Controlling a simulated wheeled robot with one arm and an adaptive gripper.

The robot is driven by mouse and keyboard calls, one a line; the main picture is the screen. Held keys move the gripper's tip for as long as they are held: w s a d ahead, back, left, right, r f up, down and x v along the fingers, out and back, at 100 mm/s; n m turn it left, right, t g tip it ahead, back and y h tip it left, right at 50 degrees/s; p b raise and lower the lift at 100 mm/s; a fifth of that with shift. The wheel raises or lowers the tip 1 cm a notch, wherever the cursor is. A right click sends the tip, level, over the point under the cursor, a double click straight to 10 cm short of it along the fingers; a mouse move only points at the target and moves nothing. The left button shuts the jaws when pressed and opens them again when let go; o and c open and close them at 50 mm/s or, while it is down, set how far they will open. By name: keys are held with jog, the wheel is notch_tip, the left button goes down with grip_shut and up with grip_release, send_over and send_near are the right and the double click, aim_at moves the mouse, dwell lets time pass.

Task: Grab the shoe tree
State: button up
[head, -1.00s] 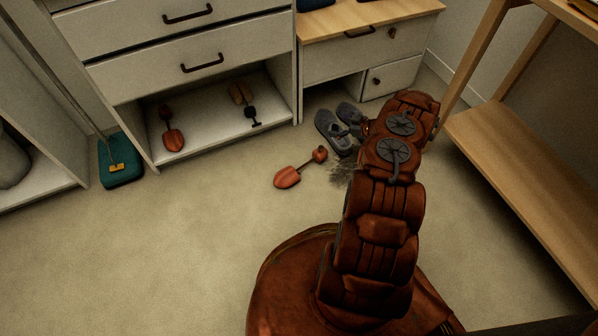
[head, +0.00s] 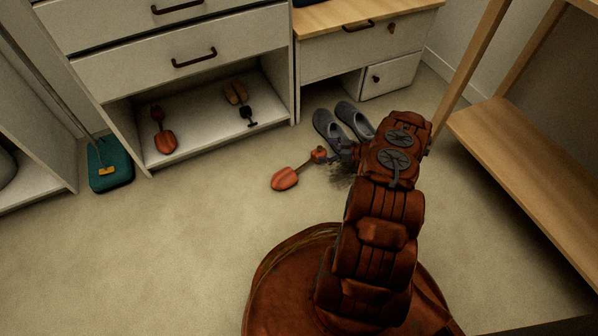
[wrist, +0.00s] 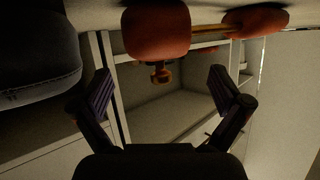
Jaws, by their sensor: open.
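A shoe tree (head: 286,178) lies on the carpet, with a reddish-orange toe piece at left and a smaller heel block at right. In the wrist view its heel block (wrist: 155,34) with a brass knob is large at top centre, and its toe piece is at top right. My gripper (wrist: 160,74) is open, its two dark fingers apart on either side of the knob in the picture; nothing is gripped. In the head view my gripper is beside the heel end, mostly hidden by my arm; contact cannot be told.
Grey shoes (head: 330,130) stand just behind the heel end; one looms dark in the wrist view (wrist: 35,55). A similar orange shoe tree (head: 165,142) and a dark-and-wood item (head: 240,100) lie in the open cabinet. A wooden shelf (head: 535,170) stands right.

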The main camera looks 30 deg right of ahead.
jog(key=shift+b+x, duration=0.5)
jog(key=shift+x, duration=1)
jog(key=c, duration=1.5)
